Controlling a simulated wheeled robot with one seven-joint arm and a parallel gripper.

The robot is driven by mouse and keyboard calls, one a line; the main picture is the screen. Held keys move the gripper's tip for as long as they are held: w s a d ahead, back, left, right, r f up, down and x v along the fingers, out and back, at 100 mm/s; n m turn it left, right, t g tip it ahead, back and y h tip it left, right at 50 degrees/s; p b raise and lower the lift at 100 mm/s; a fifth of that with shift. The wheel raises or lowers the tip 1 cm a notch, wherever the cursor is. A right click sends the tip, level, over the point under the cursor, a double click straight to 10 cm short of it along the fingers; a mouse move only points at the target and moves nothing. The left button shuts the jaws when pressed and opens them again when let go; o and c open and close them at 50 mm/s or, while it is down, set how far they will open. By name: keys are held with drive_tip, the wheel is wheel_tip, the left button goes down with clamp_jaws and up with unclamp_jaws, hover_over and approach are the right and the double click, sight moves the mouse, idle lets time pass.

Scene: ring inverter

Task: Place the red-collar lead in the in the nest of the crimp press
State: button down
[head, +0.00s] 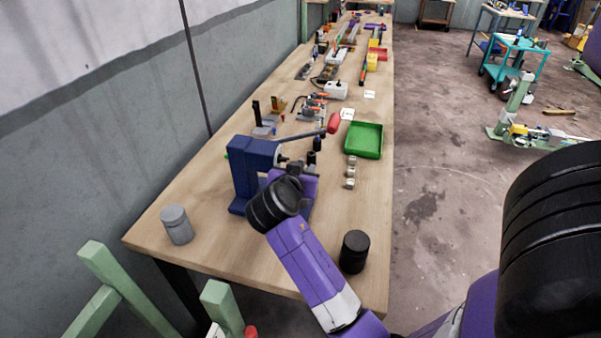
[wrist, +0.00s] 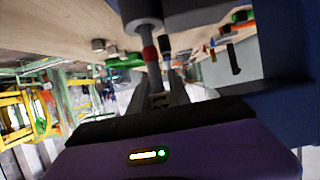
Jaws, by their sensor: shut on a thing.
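The blue crimp press (head: 250,170) stands on the bench in the head view. Its long lever ends in a red handle (head: 333,123). My gripper (head: 298,170) is at the press's right side, partly hidden behind my own wrist. In the wrist view my gripper (wrist: 162,78) is shut on the red-collar lead, whose red collar (wrist: 150,53) shows just beyond the fingers. Beyond the collar is a dark grey cylinder (wrist: 140,12). I cannot tell whether the lead touches the nest, which is hidden in both views.
A green tray (head: 364,140) lies right of the press, with several small metal pieces (head: 350,172) near it. A black cylinder (head: 354,251) and a grey lidded jar (head: 176,224) stand on the near bench.

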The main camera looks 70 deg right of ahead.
drive_tip(key=shift+f, duration=0.65)
drive_tip(key=shift+f, duration=0.15)
drive_tip(key=c, duration=1.2)
unclamp_jaws()
drive_tip(key=shift+r, duration=0.2)
drive_tip(key=b+v, duration=0.1)
drive_tip(key=v, duration=1.1)
